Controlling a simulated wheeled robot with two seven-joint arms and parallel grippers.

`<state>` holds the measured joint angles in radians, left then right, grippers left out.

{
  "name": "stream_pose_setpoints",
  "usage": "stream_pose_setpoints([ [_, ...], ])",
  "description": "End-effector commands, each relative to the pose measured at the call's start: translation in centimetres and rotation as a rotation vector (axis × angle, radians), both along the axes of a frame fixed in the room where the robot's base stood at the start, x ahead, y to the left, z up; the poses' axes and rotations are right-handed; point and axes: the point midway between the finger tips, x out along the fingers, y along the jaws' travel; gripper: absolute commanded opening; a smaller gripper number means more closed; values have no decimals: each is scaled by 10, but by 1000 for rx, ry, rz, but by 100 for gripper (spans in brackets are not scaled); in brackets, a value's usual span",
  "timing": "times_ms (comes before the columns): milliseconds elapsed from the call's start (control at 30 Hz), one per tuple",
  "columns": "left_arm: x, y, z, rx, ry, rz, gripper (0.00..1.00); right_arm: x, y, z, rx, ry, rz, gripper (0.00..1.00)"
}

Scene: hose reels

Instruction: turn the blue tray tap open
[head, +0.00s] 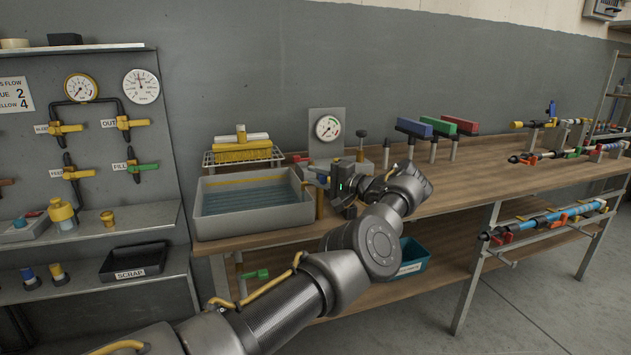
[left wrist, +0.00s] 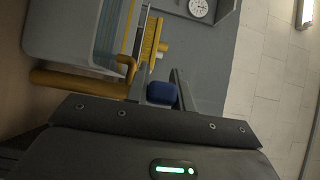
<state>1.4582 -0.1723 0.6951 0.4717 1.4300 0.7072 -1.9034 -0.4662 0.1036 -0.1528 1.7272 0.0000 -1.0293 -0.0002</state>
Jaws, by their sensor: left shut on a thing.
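The blue tap handle (left wrist: 161,93) sits between the two fingers of my left gripper (head: 318,178) in the left wrist view. The gripper is shut on it. In the head view the handle is mostly hidden by the gripper at the right end of the grey water tray (head: 250,222). A brass-yellow pipe (left wrist: 80,83) runs beside the handle in the left wrist view, with a thinner curved spout near the tray's rim. I cannot tell how far the handle is turned. My right gripper is not in view.
A rack with a yellow brush (head: 243,154) stands behind the tray. A gauge panel (head: 327,128) stands behind my gripper. Blue, green and red blocks on posts (head: 414,127) stand to the right. The wooden bench (head: 480,178) has clear room near its front edge.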

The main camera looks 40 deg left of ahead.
Motion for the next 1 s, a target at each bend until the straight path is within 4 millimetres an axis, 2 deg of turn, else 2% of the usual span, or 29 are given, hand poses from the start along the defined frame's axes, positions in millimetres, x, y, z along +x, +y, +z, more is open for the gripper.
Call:
stream_pose_setpoints([
  [300, 0, -3, -2, -3, 5, -2, 1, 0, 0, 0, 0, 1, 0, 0],
  [333, 0, -2, -3, -3, 5, -2, 25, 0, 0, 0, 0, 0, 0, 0],
  [500, -1, -1, -3, -3, 5, 1, 45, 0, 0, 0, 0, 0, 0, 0],
  [800, -2, -1, -3, -4, 5, 3, 45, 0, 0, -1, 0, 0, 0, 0],
  [933, -1, -14, -4, -6, 4, 1, 45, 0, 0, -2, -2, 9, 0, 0],
  [1000, 0, -27, -5, -7, 4, -1, 45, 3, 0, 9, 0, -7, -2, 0],
])
